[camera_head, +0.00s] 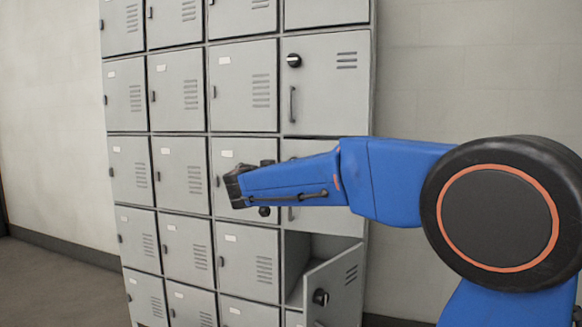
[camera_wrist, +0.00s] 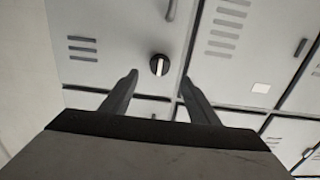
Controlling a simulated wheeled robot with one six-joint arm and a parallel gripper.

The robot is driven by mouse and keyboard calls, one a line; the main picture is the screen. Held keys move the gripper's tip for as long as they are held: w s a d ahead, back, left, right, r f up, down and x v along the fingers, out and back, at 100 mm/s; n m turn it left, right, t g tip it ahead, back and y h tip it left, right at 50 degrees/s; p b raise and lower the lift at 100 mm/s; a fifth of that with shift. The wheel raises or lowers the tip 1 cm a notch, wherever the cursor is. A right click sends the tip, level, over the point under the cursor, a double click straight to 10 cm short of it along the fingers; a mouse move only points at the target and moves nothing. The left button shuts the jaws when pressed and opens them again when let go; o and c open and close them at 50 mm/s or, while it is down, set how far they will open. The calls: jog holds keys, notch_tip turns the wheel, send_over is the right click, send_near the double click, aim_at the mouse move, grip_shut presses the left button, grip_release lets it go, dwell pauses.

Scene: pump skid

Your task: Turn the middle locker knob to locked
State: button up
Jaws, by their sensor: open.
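The middle locker knob (camera_wrist: 159,64) shows in the wrist view as a small round black knob with a white mark, on a grey locker door (camera_wrist: 115,25). Its mark runs roughly up and down in that picture. My gripper (camera_wrist: 160,78) is open and empty, with its two dark fingers to either side of the knob in the picture. The knob appears beyond the fingertips, with no visible contact. In the head view my blue arm crosses in front of the middle door and hides this knob; the fingertips cannot be made out there.
Above is another door's black knob (camera_head: 294,60) with a handle (camera_head: 292,104) below it. At the lower right a locker door (camera_head: 335,284) with a black knob (camera_head: 320,297) stands open and juts outward. More grey lockers (camera_head: 176,90) are at left; bare wall (camera_head: 470,80) is at right.

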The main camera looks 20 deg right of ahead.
jog(key=x, duration=0.8)
jog(key=shift+w+d, duration=0.1)
jog(key=shift+d, duration=0.05)
jog(key=c, duration=1)
